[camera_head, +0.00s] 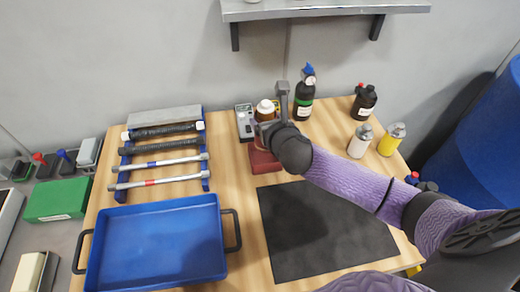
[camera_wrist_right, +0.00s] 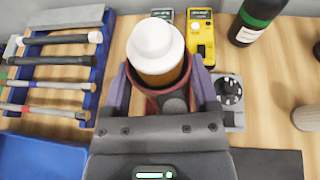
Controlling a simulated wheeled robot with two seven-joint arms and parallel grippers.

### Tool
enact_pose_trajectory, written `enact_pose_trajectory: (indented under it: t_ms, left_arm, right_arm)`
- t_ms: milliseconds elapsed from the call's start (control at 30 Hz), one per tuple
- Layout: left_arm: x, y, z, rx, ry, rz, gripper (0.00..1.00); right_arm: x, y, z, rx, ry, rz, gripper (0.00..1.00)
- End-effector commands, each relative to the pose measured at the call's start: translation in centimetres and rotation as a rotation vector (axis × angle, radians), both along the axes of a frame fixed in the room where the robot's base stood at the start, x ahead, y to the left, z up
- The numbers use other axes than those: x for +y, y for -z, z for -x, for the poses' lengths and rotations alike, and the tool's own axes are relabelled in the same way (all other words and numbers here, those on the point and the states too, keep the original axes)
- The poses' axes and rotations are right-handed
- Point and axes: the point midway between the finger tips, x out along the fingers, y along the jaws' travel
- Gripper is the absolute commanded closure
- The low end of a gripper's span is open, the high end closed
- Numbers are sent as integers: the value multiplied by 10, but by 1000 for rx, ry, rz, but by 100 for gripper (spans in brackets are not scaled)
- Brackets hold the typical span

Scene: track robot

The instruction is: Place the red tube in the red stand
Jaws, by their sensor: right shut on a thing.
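My right gripper (camera_head: 266,124) is above the back middle of the table. In the wrist view its two purple fingers (camera_wrist_right: 162,88) stand on either side of an amber bottle (camera_wrist_right: 165,72) with a white cap. A dark red ring-like part shows around the bottle's lower end; whether the fingers press on it or on the bottle is unclear. In the head view the bottle (camera_head: 266,110) is partly hidden by the gripper. A red block (camera_head: 264,162), perhaps the red stand, sits just below the gripper. A silver tube with a red band (camera_head: 158,182) lies in a blue rack. My left gripper is out of view.
A blue tray (camera_head: 155,245) is at front left and a dark mat (camera_head: 320,235) at front right. Dark bottles (camera_head: 303,100), a white bottle (camera_head: 359,142) and a yellow bottle (camera_head: 390,140) stand at right. Meters (camera_head: 244,122) lie beside the gripper. A shelf (camera_head: 320,10) hangs above.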

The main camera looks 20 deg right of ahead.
Motion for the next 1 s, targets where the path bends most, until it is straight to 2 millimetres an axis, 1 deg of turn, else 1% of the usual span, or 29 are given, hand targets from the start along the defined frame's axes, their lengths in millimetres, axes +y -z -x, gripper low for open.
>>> enact_pose_trajectory:
  t_ms: [33, 167, 333, 367, 533, 667, 700, 767, 800, 1000]
  left_arm:
    - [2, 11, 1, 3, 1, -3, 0]
    - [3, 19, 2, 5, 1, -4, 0]
    - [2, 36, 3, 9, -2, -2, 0]
    - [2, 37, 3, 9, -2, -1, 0]
    - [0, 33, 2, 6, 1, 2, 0]
    - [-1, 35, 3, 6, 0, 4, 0]
    - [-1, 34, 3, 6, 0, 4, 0]
    - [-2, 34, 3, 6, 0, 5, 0]
    - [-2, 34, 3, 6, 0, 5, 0]
    - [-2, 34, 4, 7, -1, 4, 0]
  right_arm:
    - [0, 17, 0, 3, 1, -2, 93]
    - [0, 34, 0, 1, 0, -1, 93]
    - [1, 66, 0, 2, 0, -2, 93]
    - [0, 68, 0, 2, -1, -2, 93]
    - [0, 64, 0, -2, -1, 0, 92]
    - [0, 67, 0, -1, -1, 0, 93]
    - [0, 67, 0, 0, -1, 0, 17]
    - [0, 67, 0, 0, -1, 0, 5]
    - [0, 67, 0, 0, -1, 0, 0]
    - [0, 66, 0, 0, -1, 0, 0]
